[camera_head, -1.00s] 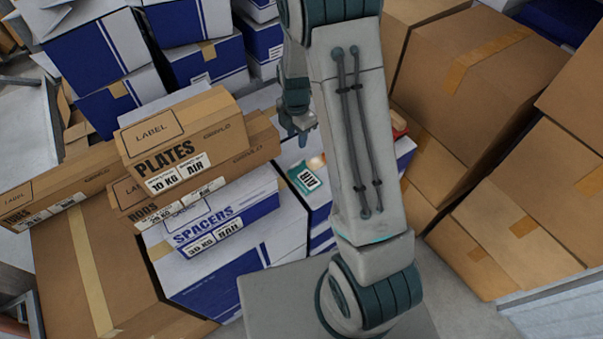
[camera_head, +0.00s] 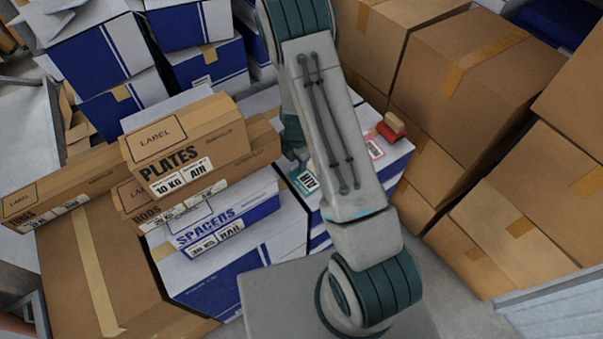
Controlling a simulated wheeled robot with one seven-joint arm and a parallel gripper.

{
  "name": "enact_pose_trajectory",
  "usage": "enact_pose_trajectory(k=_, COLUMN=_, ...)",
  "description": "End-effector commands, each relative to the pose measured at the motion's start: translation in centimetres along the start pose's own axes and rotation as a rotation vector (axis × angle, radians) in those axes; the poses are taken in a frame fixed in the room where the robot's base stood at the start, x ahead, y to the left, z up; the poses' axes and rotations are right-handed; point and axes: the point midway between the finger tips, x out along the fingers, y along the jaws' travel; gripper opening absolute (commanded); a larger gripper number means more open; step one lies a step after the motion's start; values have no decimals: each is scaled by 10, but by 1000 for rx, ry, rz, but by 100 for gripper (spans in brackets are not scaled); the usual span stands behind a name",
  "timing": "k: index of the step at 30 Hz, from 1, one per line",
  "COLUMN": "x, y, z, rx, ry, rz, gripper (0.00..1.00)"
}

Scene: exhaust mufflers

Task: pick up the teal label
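The teal label (camera_head: 304,181), printed "AIR", lies flat on the white top of a blue-and-white box (camera_head: 318,222), just left of my forearm. The forearm covers part of the box top and perhaps the label's right edge. My gripper (camera_head: 297,160) is mostly hidden behind my arm. Its visible part is low, close to the label's far edge. I cannot tell whether it touches the label or whether its fingers are apart.
A pink-edged label (camera_head: 374,147) and a red stamp with a tan handle (camera_head: 391,128) lie right of my arm. A stack with the PLATES box (camera_head: 190,145) and SPACERS box (camera_head: 215,222) stands close left. Large brown cartons (camera_head: 465,85) crowd the right.

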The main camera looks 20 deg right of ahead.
Motion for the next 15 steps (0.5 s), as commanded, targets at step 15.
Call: enact_pose_trajectory(k=15, x=13, y=0, z=0, rx=1, ry=0, rz=1, gripper=14)
